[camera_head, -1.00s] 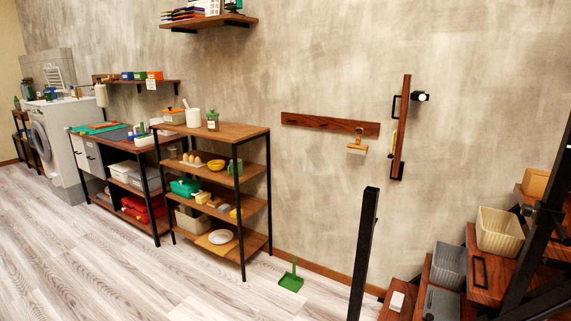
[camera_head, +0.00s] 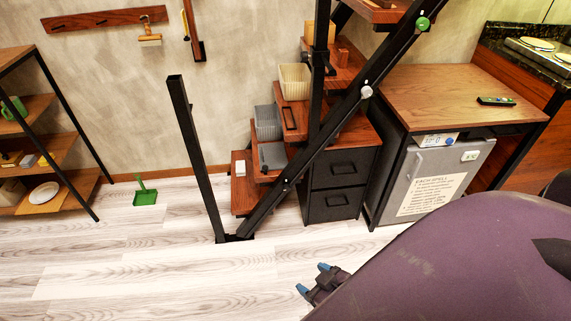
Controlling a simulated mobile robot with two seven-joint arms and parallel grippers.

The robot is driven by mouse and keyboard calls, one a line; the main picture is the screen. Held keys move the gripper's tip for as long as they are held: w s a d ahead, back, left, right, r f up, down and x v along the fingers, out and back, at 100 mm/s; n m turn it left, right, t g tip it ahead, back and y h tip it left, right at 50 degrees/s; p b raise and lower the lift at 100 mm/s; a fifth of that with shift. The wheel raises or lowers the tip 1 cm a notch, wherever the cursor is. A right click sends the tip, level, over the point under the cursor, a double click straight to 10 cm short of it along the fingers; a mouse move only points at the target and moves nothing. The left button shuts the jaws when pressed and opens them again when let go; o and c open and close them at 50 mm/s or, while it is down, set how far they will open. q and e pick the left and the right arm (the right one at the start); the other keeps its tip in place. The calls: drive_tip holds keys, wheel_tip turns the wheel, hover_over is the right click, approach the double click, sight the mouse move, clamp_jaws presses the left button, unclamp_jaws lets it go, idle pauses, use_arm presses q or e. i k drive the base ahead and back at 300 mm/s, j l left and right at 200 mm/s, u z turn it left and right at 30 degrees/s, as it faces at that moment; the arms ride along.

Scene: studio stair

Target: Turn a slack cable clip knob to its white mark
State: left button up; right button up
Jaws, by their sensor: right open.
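A dark stair rail (camera_head: 330,128) slants up to the right across the stair. My right gripper (camera_head: 313,278) is open and empty, with blue fingertips, low over the floor in front of the stair foot and well away from the knobs. My left gripper is out of view.
Stair treads hold a cream basket (camera_head: 295,81) and grey bins (camera_head: 267,122). A black post (camera_head: 195,150) stands at the stair foot. A wooden-topped table (camera_head: 450,95) stands right of the stair over a small fridge (camera_head: 440,175). The floor at left front is clear, beyond a green dustpan (camera_head: 145,196).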

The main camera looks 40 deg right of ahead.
sight(366, 92)
drive_tip(key=z, duration=0.95)
